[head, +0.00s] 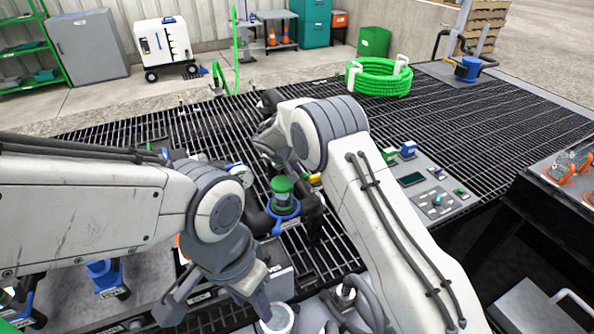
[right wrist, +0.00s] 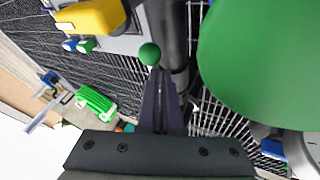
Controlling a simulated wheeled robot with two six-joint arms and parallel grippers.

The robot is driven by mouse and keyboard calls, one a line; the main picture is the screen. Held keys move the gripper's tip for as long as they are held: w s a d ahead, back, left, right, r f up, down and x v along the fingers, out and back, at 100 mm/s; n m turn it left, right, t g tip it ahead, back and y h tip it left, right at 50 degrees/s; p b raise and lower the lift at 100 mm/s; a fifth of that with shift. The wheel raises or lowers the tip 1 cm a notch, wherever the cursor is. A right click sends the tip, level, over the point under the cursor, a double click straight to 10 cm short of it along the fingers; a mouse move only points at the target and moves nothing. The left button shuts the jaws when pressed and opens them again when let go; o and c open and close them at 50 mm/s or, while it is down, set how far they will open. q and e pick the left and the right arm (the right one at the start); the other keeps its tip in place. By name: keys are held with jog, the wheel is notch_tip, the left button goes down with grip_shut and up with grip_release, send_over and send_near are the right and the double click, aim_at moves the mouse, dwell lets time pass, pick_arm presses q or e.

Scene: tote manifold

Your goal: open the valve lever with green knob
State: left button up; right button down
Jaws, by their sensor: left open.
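The green knob (right wrist: 149,53) is a small ball just beyond my right fingertips in the right wrist view; I cannot tell if they touch it. My right gripper (right wrist: 162,72) has its dark fingers close together, with nothing visible between them. In the head view the right arm hides this gripper and the knob. A large green round part (right wrist: 260,65) fills the right of the wrist view. A green-topped fitting with a blue collar (head: 282,195) stands between the arms in the head view.
A yellow part (right wrist: 92,16) is close at the wrist view's upper left. A white-rimmed cup (head: 277,318) is beside the left gripper. A control panel (head: 430,185) lies right of the right arm. A green hose coil (head: 380,77) rests on the black grating (head: 470,115), which is largely clear.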

pick_arm(q)
jog(key=shift+s+a+f+b, duration=0.15)
jog(key=shift+f+b, duration=0.25)
jog(key=shift+s+a+f+b, duration=0.1)
jog(key=shift+a+f+b, duration=0.05)
jog(key=shift+f+b, duration=0.25)
pick_arm(e)
jog(key=a+f+v, duration=0.1)
jog(key=a+v, duration=0.1)
jog(key=v, duration=1)
jog(key=shift+s+a, duration=0.35)
jog(key=shift+s, duration=0.05)
